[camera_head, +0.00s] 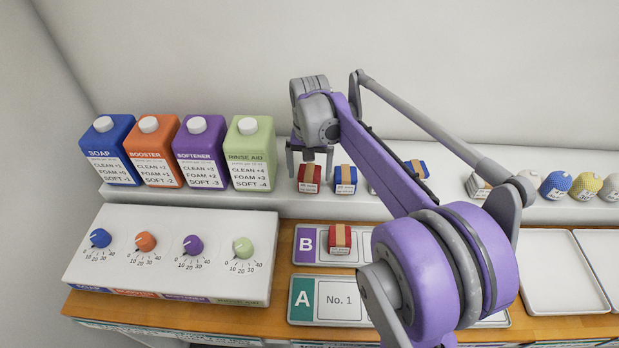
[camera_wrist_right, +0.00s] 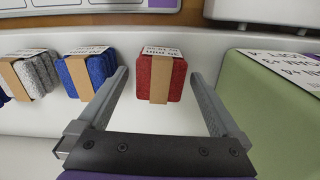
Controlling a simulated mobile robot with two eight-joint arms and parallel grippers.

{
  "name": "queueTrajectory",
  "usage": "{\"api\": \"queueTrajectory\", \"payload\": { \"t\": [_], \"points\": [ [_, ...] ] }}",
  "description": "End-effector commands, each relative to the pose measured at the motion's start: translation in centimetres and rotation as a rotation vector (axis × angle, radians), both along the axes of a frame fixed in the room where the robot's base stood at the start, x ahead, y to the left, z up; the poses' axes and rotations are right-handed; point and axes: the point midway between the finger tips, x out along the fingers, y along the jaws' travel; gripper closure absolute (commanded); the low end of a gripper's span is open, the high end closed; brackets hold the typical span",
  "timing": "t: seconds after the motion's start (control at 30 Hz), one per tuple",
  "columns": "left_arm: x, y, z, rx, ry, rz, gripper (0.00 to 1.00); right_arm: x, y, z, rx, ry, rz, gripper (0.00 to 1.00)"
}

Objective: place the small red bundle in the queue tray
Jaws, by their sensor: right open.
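A red bundle with a tan band (camera_head: 303,186) stands on the white shelf, right of the green bottle. It also shows in the wrist view (camera_wrist_right: 145,77). My right gripper (camera_head: 309,160) is open above it, and in the wrist view its fingers lie on either side of the bundle with gaps. Another red bundle with a tan band (camera_head: 340,239) lies on the tray marked B (camera_head: 306,259). A tray marked A, with a "No. 1" field (camera_head: 303,309), is in front of B. Neither shows a queue label that I can read. My left gripper is out of view.
A blue bundle (camera_head: 345,180) is close beside the red one on the shelf. The green bottle (camera_head: 250,150) stands on the other side. A dial panel (camera_head: 170,258) is at left; an empty white tray (camera_head: 560,270) is at right. My right arm hides the middle.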

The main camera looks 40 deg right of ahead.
Motion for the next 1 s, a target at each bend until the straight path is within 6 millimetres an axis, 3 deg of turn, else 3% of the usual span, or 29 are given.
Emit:
{"api": "queueTrajectory", "payload": {
  "t": [0.13, 0.37, 0.47, 0.9, 1.0],
  "points": [
    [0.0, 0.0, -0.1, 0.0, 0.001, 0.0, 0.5, 0.0, 0.0, -1.6, 0.0, 0.0, 0.0, 0.0],
    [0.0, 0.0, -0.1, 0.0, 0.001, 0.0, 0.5, 0.0, 0.0, -1.8, 0.0, 0.0, 0.0, 0.0],
    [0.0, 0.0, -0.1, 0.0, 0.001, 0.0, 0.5, 0.0, 0.0, -1.7, 0.0, 0.0, 0.0, 0.14],
    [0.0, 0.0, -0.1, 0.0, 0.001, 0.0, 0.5, 0.0, 0.0, -1.7, 0.0, 0.0, 0.0, 0.94],
    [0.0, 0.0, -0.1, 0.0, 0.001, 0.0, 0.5, 0.0, 0.0, -1.7, 0.0, 0.0, 0.0, 0.95]
  ]
}}
